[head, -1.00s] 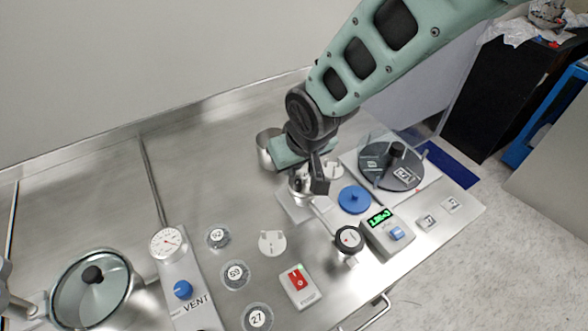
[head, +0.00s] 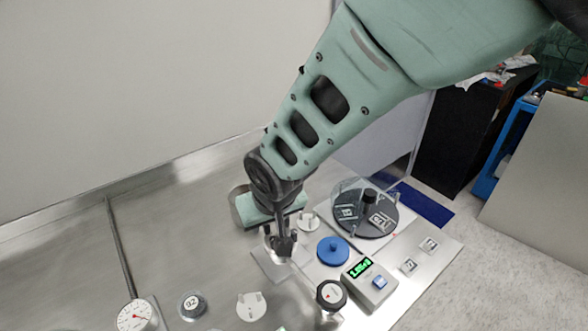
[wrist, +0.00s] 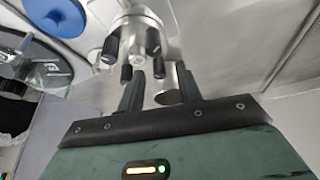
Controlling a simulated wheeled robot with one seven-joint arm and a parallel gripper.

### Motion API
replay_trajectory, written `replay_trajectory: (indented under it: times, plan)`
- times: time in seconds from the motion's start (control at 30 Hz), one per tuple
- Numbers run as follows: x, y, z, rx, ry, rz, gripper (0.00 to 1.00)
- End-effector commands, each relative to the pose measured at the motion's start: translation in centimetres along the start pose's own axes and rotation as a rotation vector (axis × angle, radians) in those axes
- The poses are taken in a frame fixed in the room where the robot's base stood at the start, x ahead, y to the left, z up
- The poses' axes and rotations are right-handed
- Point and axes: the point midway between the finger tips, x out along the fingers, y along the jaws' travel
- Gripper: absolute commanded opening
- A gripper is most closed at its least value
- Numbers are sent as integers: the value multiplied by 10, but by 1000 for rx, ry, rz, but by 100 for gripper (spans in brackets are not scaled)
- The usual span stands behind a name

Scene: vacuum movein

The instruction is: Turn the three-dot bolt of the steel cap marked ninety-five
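A steel cap (wrist: 138,28) with several black-headed bolts around it is at the top of the wrist view. In the head view the cap (head: 270,243) sits on a pale square plate, partly hidden by my gripper (head: 284,243). In the wrist view my gripper (wrist: 160,72) is open, its two dark fingers apart at the cap's near side. The dots on the bolts and the number ninety-five are not readable.
A blue knobbed disc (head: 333,250) and a scale with a green display (head: 367,281) stand right of the cap. A dark-lidded vessel (head: 366,212) is behind them.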

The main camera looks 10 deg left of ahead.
Motion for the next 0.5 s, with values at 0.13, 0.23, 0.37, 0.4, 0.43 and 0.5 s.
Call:
replay_trajectory:
  times: [0.13, 0.23, 0.37, 0.4, 0.43, 0.5]
  plan:
    - [0, 0, 0, 0, 0, 0, 35]
    - [-1, 0, 0, -1, 1, -1, 35]
    - [-11, -1, -1, -1, 3, -2, 35]
    - [-17, -1, -1, -1, 4, -2, 35]
    - [-22, -1, -1, -1, 4, -2, 35]
    - [-36, -1, -1, -1, 5, -3, 35]
